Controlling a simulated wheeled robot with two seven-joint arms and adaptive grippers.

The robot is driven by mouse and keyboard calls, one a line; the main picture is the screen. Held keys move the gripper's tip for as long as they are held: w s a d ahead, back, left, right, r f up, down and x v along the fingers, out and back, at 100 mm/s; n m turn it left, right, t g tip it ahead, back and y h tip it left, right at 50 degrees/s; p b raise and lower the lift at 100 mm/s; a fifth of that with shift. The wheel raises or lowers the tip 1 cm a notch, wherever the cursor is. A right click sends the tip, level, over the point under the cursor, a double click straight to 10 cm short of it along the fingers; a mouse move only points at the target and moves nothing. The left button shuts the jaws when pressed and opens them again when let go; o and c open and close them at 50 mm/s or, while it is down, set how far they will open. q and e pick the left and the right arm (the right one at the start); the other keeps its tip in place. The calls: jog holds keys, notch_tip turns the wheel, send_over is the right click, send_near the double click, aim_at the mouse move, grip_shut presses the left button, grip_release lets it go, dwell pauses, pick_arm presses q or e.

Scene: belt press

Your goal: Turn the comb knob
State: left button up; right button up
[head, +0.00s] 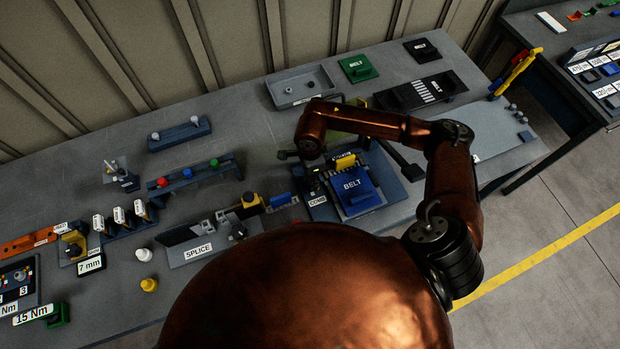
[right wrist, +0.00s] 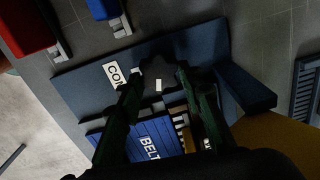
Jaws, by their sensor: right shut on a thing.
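In the right wrist view, my right gripper (right wrist: 170,84) has its two dark green fingers around the dark comb knob (right wrist: 182,73) and is shut on it. A small white mark shows between the fingertips. The knob is on a dark blue base plate (right wrist: 85,88) with a partly hidden COMB label (right wrist: 113,74). A blue BELT block (right wrist: 150,136) lies close by under the fingers. In the head view, the COMB label (head: 318,201) and the blue BELT block (head: 356,189) show below my right wrist; the knob is hard to make out there. My left gripper is out of view.
A grey tray (head: 300,87), a green BELT block (head: 358,68) and a black BELT block (head: 421,49) are at the back. A SPLICE station (head: 199,246) and a rack with coloured knobs (head: 196,178) stand to the left. Bare table (head: 250,130) shows behind the press.

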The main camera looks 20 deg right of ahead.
jog(key=m+b, duration=0.1)
jog(key=m, duration=0.2)
jog(key=shift+f+m, duration=0.1)
jog(key=shift+m, duration=0.2)
jog(key=m+b, duration=0.1)
jog(key=m, duration=0.2)
jog(key=shift+s+a+m, duration=0.1)
jog(key=shift+s+m, duration=0.05)
jog(key=shift+m, duration=0.25)
jog(key=m, duration=0.3)
jog(key=shift+b, duration=0.35)
jog(key=shift+a+m, duration=0.15)
jog(key=shift+m, duration=1.55)
jog(key=o, duration=1.2)
jog(key=shift+c, duration=0.2)
jog(key=shift+r, duration=0.2)
notch_tip(320, 180, up, 12)
